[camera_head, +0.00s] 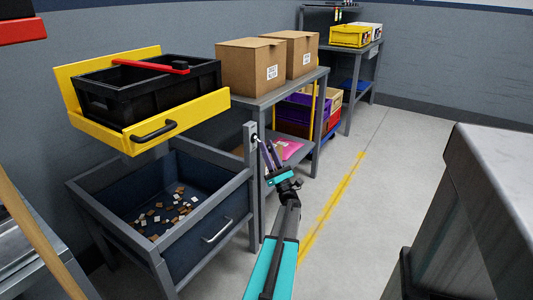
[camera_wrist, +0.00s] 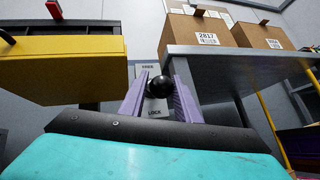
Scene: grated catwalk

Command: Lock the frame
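The yellow frame (camera_head: 177,113) holds a black crate (camera_head: 150,97) above a dark-blue bin. In the wrist view the frame (camera_wrist: 60,67) is at upper left. A pale plate (camera_wrist: 147,70) marked FREE above and LOCK below is on the grey post (camera_head: 250,150). A black ball knob (camera_wrist: 160,87) shows in front of this plate. My gripper (camera_head: 267,146) is beside the post, its purple fingers apart. In the wrist view my gripper (camera_wrist: 160,80) has the knob between its fingers; whether they press on it is unclear. The knob's rod is mostly hidden.
A grey shelf (camera_head: 292,87) with cardboard boxes (camera_head: 250,66) stands right of the post. The dark-blue bin (camera_head: 140,185) holds several small pieces. A grey-topped cabinet (camera_head: 500,170) stands at right. The floor (camera_head: 370,190) between is clear, with a yellow line.

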